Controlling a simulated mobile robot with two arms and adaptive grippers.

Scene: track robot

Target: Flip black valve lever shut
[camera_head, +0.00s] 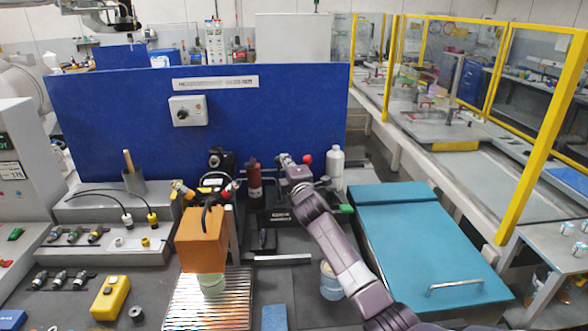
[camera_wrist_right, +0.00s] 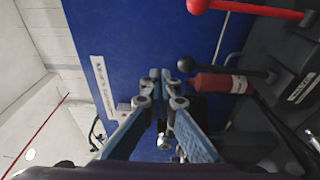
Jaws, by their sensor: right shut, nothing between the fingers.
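The black valve lever (camera_wrist_right: 252,72) shows in the right wrist view as a dark rod with a round black knob (camera_wrist_right: 186,64), passing in front of a red bottle. A red lever (camera_wrist_right: 255,12) with a red ball end lies along the top edge of that view. My right gripper (camera_wrist_right: 160,74) has its fingertips together and empty, a little to the left of the black knob; I cannot tell whether they touch. In the head view my right gripper (camera_head: 290,166) is near the red ball (camera_head: 307,159), and its arm hides much of the valve area. My left gripper is not in view.
A blue panel (camera_head: 110,110) stands behind the bench. The red bottle (camera_head: 254,182) is left of my gripper and a white bottle (camera_head: 335,165) is right of it. An orange block (camera_head: 201,238) stands over a metal grille (camera_head: 190,310). A teal lid (camera_head: 420,240) fills the right side.

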